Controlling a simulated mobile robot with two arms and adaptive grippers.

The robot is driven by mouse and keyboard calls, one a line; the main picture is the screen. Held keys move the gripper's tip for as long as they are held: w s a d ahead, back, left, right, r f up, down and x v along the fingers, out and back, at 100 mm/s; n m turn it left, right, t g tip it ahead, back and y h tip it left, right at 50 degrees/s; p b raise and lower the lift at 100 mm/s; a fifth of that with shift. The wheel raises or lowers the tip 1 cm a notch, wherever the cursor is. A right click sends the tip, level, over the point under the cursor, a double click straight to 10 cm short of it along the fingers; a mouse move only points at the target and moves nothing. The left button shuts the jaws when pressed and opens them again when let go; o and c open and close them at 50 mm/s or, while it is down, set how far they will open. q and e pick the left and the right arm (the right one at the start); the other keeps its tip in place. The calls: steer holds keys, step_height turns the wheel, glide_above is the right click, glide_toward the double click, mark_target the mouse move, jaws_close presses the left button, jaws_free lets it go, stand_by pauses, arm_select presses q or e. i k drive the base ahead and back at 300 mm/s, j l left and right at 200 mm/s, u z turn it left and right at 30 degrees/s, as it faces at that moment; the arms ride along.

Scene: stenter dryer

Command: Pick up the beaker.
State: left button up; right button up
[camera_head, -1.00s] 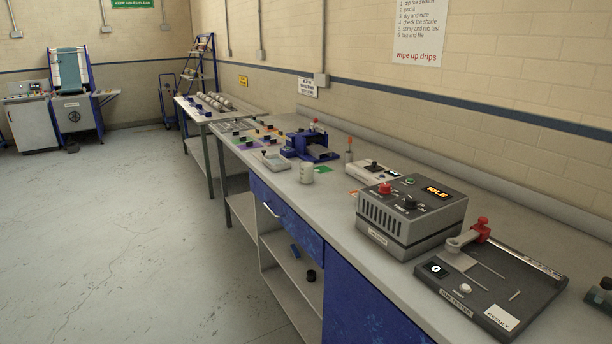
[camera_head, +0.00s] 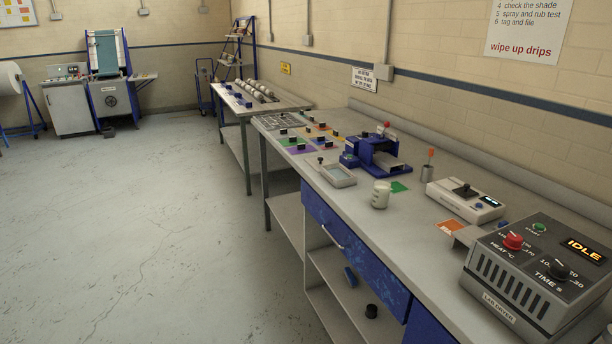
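The beaker (camera_head: 381,194) is a small whitish cup with faint markings. It stands upright near the front edge of the grey bench (camera_head: 352,219), left of a green patch. Neither of my grippers shows in the head view.
Around the beaker are a shallow tray (camera_head: 337,175), a blue press-like device (camera_head: 376,156), a green swatch (camera_head: 399,187) and a white scale-like unit (camera_head: 465,200). The lab dryer (camera_head: 540,272) stands at the near right. Open floor (camera_head: 140,240) lies left of the bench.

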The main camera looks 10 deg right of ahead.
mark_target(381, 189)
steer(key=i+j, duration=0.1)
steer(key=i, duration=0.55)
steer(key=i+j, duration=0.1)
steer(key=i, duration=0.6)
steer(key=i+z, duration=0.3)
steer(key=z, duration=0.15)
steer(key=i+j+z, duration=0.2)
steer(key=z, duration=0.2)
steer(key=i+j+z, duration=0.25)
steer(key=z, duration=0.2)
